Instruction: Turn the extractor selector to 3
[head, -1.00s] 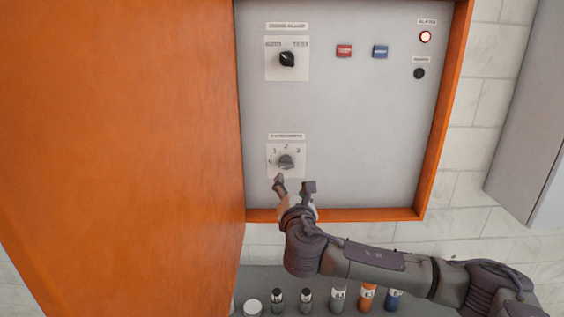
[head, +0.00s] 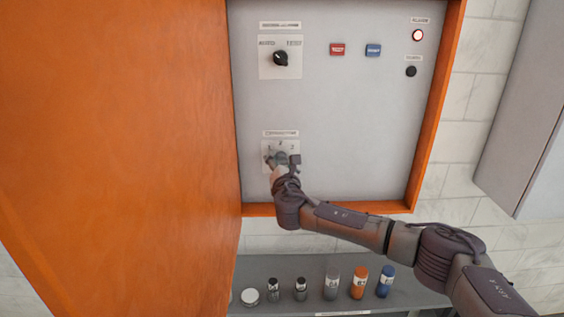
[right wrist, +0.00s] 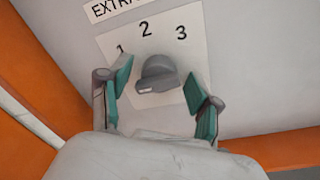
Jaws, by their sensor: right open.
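The extractor selector is a grey rotary knob (right wrist: 157,75) on a white plate marked 1, 2 and 3 (right wrist: 195,55), seen in the right wrist view. Its raised grip lies nearly sideways, with its near end towards the lower left. My right gripper (right wrist: 160,92) is open, with one green-padded finger on each side of the knob and a gap on both sides. In the head view the right gripper (head: 282,160) is in front of the selector plate (head: 293,147) and hides most of the knob. My left gripper is not in view.
An orange door (head: 120,150) stands close on the left. Several bottles (head: 331,284) stand on a shelf below.

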